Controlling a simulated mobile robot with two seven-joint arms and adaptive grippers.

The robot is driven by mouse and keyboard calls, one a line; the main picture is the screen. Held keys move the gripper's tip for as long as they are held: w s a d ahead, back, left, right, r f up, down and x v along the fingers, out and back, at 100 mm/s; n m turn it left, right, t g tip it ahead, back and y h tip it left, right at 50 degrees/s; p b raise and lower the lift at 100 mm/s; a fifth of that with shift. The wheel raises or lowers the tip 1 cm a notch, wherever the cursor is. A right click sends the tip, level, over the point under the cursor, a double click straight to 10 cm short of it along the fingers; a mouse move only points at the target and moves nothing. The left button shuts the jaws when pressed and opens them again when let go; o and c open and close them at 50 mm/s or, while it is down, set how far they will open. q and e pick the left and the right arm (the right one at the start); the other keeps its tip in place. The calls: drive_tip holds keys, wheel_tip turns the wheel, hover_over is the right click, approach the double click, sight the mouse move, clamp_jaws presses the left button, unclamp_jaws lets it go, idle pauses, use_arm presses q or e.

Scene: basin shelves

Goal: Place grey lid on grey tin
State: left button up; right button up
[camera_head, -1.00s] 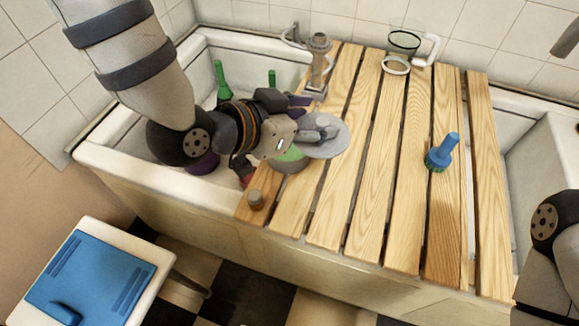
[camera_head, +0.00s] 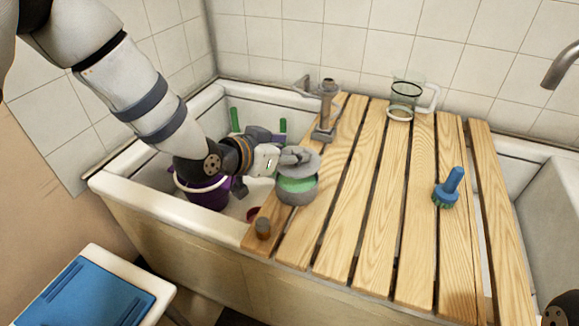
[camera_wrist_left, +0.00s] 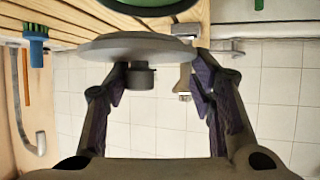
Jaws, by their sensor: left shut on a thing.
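The grey tin (camera_head: 296,193) stands on the left slats of the wooden rack, its green inside showing. The grey lid (camera_head: 309,162) is held above the tin's back right side and covers part of its opening. My left gripper (camera_head: 292,156) reaches in from the left, shut on the lid. In the left wrist view the lid (camera_wrist_left: 138,46) shows edge-on, with its knob (camera_wrist_left: 141,77) between the fingers (camera_wrist_left: 158,82). The exact gap between lid and tin is hard to tell. My right gripper is out of view.
The wooden rack (camera_head: 385,200) spans the white basin (camera_head: 130,178). A purple bucket (camera_head: 205,195) stands in the basin.

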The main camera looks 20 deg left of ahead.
sight(288, 178)
use_arm(q)
drive_tip(key=shift+w+a+f, duration=0.1)
drive_tip(key=shift+w+f, duration=0.2)
drive_tip(key=shift+f, duration=0.1)
wheel_tip(288, 178, down, 4)
drive_tip(key=shift+w+r+b, duration=0.15)
drive_tip(key=shift+r+b, duration=0.1)
drive_tip(key=shift+b, duration=0.25)
drive_tip(key=shift+r, duration=0.1)
drive_tip(key=shift+f, duration=0.6)
drive_tip(key=shift+s, duration=0.2)
drive_tip(key=o, duration=1.1)
drive_tip(key=shift+f, duration=0.15)
